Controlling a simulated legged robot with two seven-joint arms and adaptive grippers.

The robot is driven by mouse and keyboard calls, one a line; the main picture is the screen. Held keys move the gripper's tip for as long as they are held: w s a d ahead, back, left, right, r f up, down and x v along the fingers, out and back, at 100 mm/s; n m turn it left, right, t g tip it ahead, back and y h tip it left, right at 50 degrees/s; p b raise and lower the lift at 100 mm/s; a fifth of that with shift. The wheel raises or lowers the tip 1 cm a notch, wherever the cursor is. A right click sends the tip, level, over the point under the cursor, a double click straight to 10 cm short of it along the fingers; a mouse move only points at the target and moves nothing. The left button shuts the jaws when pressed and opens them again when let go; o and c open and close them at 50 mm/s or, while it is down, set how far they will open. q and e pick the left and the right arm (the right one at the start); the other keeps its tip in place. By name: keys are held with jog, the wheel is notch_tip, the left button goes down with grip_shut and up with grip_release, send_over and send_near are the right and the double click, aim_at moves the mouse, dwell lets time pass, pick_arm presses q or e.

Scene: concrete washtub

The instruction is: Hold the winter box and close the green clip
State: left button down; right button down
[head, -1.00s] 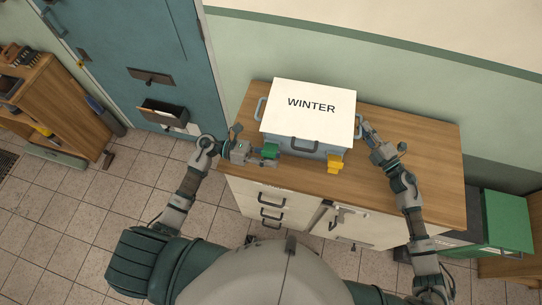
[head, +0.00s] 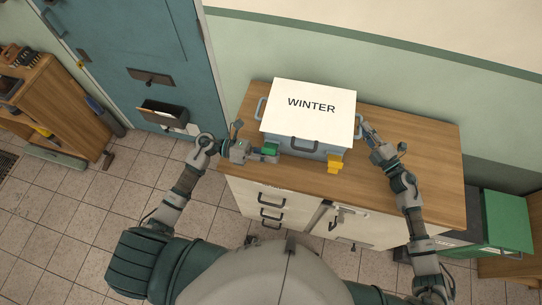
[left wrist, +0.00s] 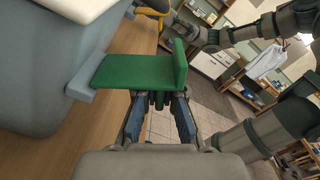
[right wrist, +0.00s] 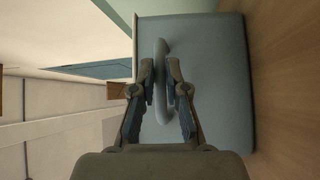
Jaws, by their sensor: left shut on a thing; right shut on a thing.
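The winter box (head: 307,152) is grey-blue with a white lid marked WINTER and stands on the wooden counter. The green clip (head: 270,149) is at the box's front left corner. In the left wrist view the green clip (left wrist: 135,71) sticks out from the box side as a flat plate with a raised lip. My left gripper (head: 256,154) is shut on the green clip, its fingers partly hidden under the plate. My right gripper (head: 367,133) is shut on the box's right side handle, and the handle (right wrist: 162,75) shows between its fingers in the right wrist view.
A yellow clip (head: 335,163) juts out at the box's front right. A front handle (head: 305,144) lies between the clips. The wooden counter (head: 425,150) is clear at right. A blue-green door (head: 150,45) stands to the left.

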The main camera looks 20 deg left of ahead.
aim_at(273, 147)
pick_arm(q)
jog(key=n, duration=0.1)
jog(key=r+n, duration=0.1)
jog(key=n, duration=0.1)
jog(key=shift+w+r+n, duration=0.25)
jog(key=shift+w+n, duration=0.05)
jog(key=n, duration=0.1)
jog(key=r+n, duration=0.1)
jog(key=shift+w+n, duration=0.4)
jog(key=n, duration=0.1)
jog(key=w+n, duration=0.1)
jog(key=n, duration=0.1)
jog(key=shift+a+r, duration=0.1)
jog(key=shift+r, duration=0.3)
jog(key=shift+w+r+n, duration=0.1)
jog(key=shift+w+n, duration=0.15)
jog(key=shift+n, duration=0.4)
jog(key=shift+w+r+n, duration=0.1)
jog(key=shift+w+n, duration=0.1)
jog(key=shift+n, duration=0.45)
jog(key=shift+f, duration=0.1)
jog(key=c, duration=1.3)
grip_release()
jog(key=shift+w, duration=0.1)
jog(key=a, duration=1.2)
jog(key=shift+s, duration=0.2)
